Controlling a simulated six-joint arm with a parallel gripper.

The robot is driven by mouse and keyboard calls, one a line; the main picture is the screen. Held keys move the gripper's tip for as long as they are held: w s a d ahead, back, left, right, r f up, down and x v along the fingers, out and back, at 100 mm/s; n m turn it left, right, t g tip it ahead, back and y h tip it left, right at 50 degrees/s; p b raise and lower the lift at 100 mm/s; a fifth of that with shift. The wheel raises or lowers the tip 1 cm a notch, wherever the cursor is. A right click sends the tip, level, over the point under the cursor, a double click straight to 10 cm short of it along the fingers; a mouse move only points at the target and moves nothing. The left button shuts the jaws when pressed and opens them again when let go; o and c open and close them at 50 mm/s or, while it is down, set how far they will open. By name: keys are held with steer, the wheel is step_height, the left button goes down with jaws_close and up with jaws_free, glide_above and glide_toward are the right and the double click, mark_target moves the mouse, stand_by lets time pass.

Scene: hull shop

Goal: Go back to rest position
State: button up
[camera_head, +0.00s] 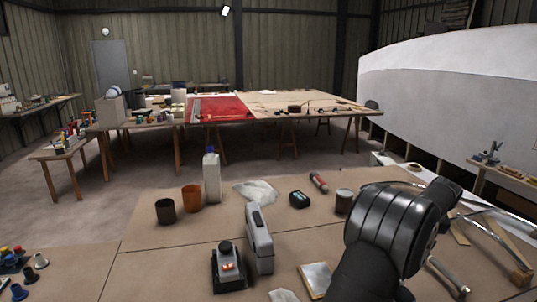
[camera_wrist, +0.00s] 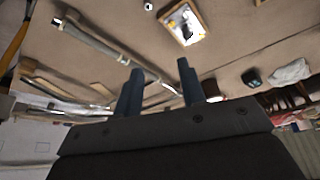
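My gripper (camera_wrist: 158,80) shows in the wrist view with its two dark fingers apart and nothing between them. Beyond the fingers lies the brown-covered table, with a long metal bar (camera_wrist: 105,42) and wooden strips. In the head view my dark arm rises at the lower right over the worktable (camera_head: 165,240); the fingers cannot be made out there. My gripper appears to be above the table and clear of the objects, though the exact height is hard to tell.
A white bottle (camera_head: 212,178), brown cup (camera_head: 191,197), dark cup (camera_head: 165,211), grey upright tool (camera_head: 259,238), black-based device (camera_head: 228,267), black box (camera_head: 299,199) and dark can (camera_head: 343,201) stand on the table. A wood-edged tray (camera_head: 316,280) lies near my arm. The left-middle tabletop is bare.

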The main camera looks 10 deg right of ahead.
steer(key=w+a+n+y, duration=0.1)
steer(key=w+a+n, duration=0.2)
steer(key=w+a, duration=1)
steer(key=shift+w+a, duration=0.2)
steer(key=shift+w, duration=1)
steer(key=shift+o, duration=0.4)
